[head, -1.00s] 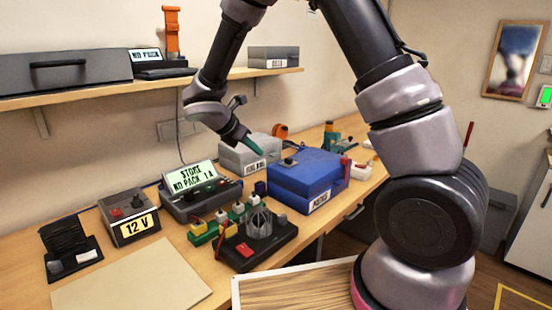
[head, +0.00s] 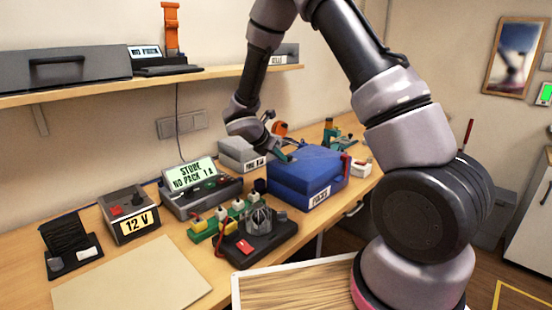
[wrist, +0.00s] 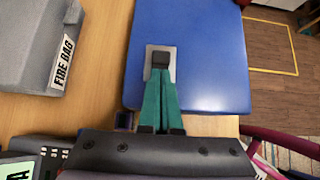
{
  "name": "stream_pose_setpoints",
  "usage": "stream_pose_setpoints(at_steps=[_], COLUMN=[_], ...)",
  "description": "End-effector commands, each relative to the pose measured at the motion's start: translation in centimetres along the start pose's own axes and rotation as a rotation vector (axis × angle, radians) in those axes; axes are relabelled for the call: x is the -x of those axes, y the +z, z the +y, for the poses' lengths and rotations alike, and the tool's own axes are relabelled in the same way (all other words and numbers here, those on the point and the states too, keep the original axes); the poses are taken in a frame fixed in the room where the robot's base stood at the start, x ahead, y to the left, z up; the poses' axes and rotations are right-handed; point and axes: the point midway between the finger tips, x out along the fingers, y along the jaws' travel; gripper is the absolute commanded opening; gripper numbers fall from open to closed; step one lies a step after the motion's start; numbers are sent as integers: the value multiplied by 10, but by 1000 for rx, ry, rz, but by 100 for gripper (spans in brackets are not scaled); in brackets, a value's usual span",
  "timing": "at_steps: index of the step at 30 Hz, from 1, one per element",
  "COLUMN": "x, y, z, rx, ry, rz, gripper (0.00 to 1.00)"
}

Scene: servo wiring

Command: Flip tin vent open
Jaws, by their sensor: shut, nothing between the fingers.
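The blue tin (head: 318,170) stands on the bench with its lid down and a white label on its front. In the wrist view its flat blue lid (wrist: 212,60) fills the upper middle. The vent (wrist: 160,58) is a small dark block on a grey plate at the lid's left side. My gripper (head: 286,156) is over the left part of the lid. In the wrist view its teal fingers (wrist: 160,76) are together and empty, with their tips at the vent's near edge. I cannot tell whether they touch it. The fingertips hide part of the vent's near side.
A grey fire bag box (wrist: 28,40) stands left of the tin. A charger with a lit screen (head: 190,174), a 12 V supply (head: 130,215) and a black stand with a red switch (head: 262,240) stand nearer the left. A shelf (head: 90,88) hangs above.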

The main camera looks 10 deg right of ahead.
Motion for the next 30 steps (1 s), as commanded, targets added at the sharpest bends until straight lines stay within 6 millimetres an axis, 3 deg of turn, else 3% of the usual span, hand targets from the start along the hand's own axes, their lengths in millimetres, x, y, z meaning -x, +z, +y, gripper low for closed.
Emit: stream_pose_setpoints(at_steps=[9,19,30], x=[-2,-39,-41], y=[2,39,42], z=[0,0,0], rx=[0,0,0], ry=[0,-1,0], rz=[0,-1,-1], gripper=[0,0,0])
